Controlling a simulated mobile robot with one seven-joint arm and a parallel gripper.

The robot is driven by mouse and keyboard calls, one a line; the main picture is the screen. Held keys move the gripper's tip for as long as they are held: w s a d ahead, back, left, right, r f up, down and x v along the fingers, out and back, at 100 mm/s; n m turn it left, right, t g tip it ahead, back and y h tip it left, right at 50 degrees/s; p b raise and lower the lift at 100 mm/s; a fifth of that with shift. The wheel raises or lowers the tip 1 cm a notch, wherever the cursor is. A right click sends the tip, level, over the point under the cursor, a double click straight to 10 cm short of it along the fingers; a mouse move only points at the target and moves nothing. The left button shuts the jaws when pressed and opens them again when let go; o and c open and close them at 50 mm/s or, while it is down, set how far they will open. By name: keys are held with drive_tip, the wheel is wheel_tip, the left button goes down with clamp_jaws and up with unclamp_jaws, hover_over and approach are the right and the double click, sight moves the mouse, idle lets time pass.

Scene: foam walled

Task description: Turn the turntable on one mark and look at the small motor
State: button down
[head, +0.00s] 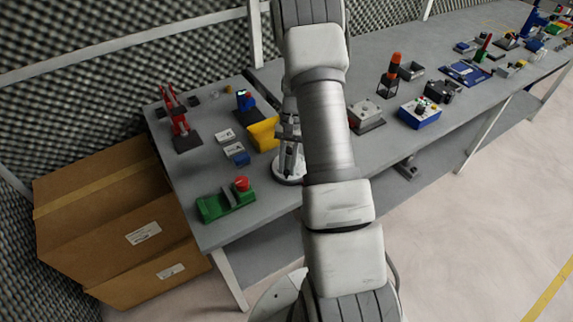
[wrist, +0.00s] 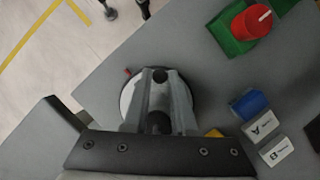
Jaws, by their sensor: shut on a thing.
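The turntable, a pale round disc with a dark rim, stands near the bench's front edge in the head view (head: 288,178). In the wrist view its rim (wrist: 124,100) shows around my fingers, with a small red mark at its upper left. My gripper (wrist: 160,76) is over the disc's middle, shut on a dark round part there. The fingers hide most of the disc. I cannot make out the small motor or tell whether that dark part belongs to it. In the head view my arm partly covers the turntable.
A green block with a red knob (head: 240,184) stands left of the turntable. A yellow bin (head: 263,135) is close behind it. Cards marked A (wrist: 262,126) and B (wrist: 276,152) lie nearby. Cardboard boxes (head: 110,215) stand against the bench's left end. More devices stand farther right.

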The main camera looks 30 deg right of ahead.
idle(0.5)
drive_tip(key=c, duration=0.8)
unclamp_jaws()
drive_tip(key=shift+o, duration=0.2)
drive_tip(key=v, duration=1.7)
drive_tip(key=shift+r, duration=0.3)
